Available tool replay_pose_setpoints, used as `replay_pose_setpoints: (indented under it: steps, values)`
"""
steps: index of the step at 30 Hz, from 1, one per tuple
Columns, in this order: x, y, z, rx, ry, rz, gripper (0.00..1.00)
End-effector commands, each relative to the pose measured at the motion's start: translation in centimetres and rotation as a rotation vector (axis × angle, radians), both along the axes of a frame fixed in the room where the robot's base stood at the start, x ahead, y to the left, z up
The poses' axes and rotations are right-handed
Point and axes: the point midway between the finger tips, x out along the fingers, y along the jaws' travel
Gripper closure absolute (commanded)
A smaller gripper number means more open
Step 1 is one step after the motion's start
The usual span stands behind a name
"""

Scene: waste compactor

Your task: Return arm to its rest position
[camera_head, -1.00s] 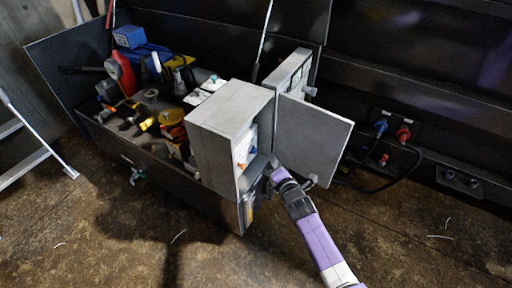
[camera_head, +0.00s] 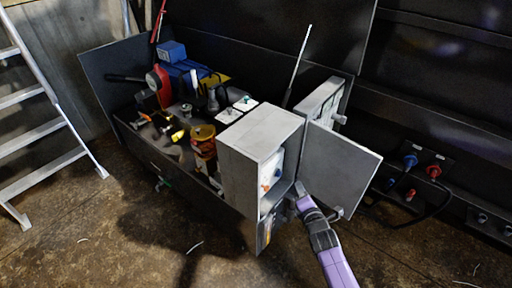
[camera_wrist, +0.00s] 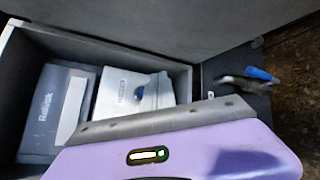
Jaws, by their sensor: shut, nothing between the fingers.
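My purple arm (camera_head: 334,264) reaches up from the bottom of the head view to the open grey cabinet. In the wrist view my purple wrist housing (camera_wrist: 180,158) fills the bottom, and the fingertips do not show clearly. Beyond it are the cabinet's inside, a grey labelled box (camera_wrist: 45,110) and a white unit with a blue knob (camera_wrist: 125,92).
The grey cabinet (camera_head: 243,170) stands at the end of a dark bench crowded with tools and cans. A socket panel with blue and red plugs (camera_head: 418,172) is at right. A ladder (camera_head: 45,132) stands at left.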

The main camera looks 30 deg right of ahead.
Motion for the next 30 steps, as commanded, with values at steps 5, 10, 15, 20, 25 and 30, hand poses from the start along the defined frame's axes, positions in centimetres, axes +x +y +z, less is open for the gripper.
replay_pose_setpoints:
  steps: [5, 10, 15, 20, 25, 30]
  values:
    - [0.0, 0.0, 0.0, 0.002, -0.001, 0.0, 1.0]
    - [0.0, 0.0, 0.1, 0.096, -0.047, -0.024, 1.0]
    - [0.9, -0.1, 4.1, 0.336, -0.24, -0.069, 1.0]
    - [-1.7, 2.0, 7.6, 0.612, -0.418, -0.078, 1.0]
    - [-7.2, 6.6, 10.8, 0.953, -0.557, -0.06, 1.0]
    - [-13.2, 11.3, 14.2, 1.266, -0.626, -0.046, 1.0]
